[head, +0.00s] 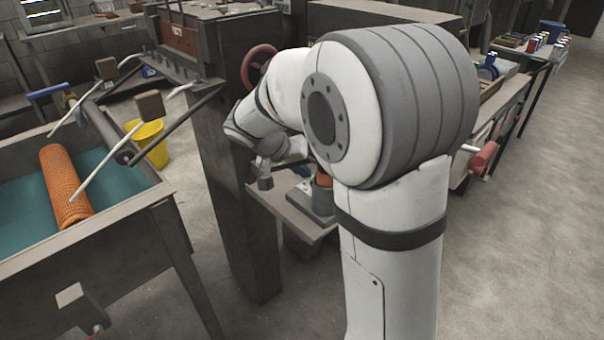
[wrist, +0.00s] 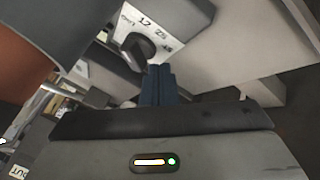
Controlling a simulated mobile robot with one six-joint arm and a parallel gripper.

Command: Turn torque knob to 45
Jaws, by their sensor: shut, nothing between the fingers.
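The torque knob (wrist: 138,50) is dark and round, near the top middle of the wrist view. Which mark the knob points at is too small to tell. My gripper (wrist: 158,72) is shut and empty, its dark blue fingers just below and right of the knob; whether they touch it is unclear. In the head view my gripper (head: 265,182) is beside a grey post, and I cannot make out the knob there.
The grey post (head: 235,190) stands left of my arm, with a red handwheel (head: 258,65) above. A small shelf (head: 300,212) lies below the gripper. A trough (head: 20,262) with an orange mesh tube (head: 65,188) is at left. Open floor lies at right.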

